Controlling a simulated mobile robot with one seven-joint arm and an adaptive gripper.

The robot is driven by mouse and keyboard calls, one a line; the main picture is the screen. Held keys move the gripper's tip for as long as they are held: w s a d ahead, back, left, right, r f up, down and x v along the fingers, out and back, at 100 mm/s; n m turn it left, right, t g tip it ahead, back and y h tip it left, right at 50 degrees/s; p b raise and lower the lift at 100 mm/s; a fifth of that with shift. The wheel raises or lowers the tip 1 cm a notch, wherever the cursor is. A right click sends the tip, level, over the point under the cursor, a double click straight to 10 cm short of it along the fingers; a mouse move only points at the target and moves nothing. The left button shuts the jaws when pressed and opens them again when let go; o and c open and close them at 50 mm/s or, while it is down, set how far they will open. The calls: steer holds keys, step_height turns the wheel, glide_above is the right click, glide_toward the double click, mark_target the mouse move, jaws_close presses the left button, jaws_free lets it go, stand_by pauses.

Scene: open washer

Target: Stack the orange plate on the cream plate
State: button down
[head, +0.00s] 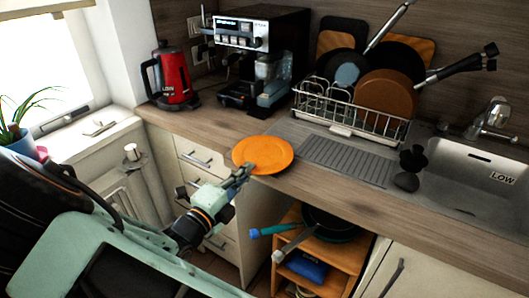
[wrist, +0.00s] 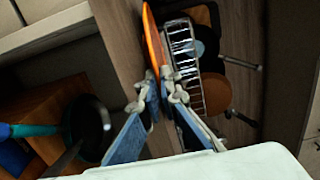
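The orange plate (head: 263,152) shows near the counter's front edge in the head view, left of the ridged drainboard. In the wrist view it appears nearly edge-on as a thin orange strip (wrist: 153,42). My gripper (head: 246,171) is at the plate's near rim. In the wrist view its two fingertips (wrist: 161,88) are close together with the rim between them, so it looks shut on the plate. I cannot tell whether the plate touches the counter. I cannot make out a cream plate in either view.
A dish rack (head: 352,118) with pans and a brown round piece stands behind, also in the wrist view (wrist: 186,60). A coffee machine (head: 262,60) and red kettle (head: 174,78) stand back left. The sink (head: 470,170) is right. Pan handles (head: 272,230) stick out from the shelf below.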

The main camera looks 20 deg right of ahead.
steer(key=shift+r+p, duration=0.35)
steer(key=shift+p, duration=1.65)
steer(key=shift+r+p, duration=0.55)
steer(key=shift+p, duration=0.3)
stand_by(0.4)
stand_by(0.3)
steer(key=s+a+r+p, duration=0.3)
steer(key=a+r+p, duration=0.1)
steer(key=p, duration=0.3)
steer(key=shift+r, duration=0.5)
stand_by(1.3)
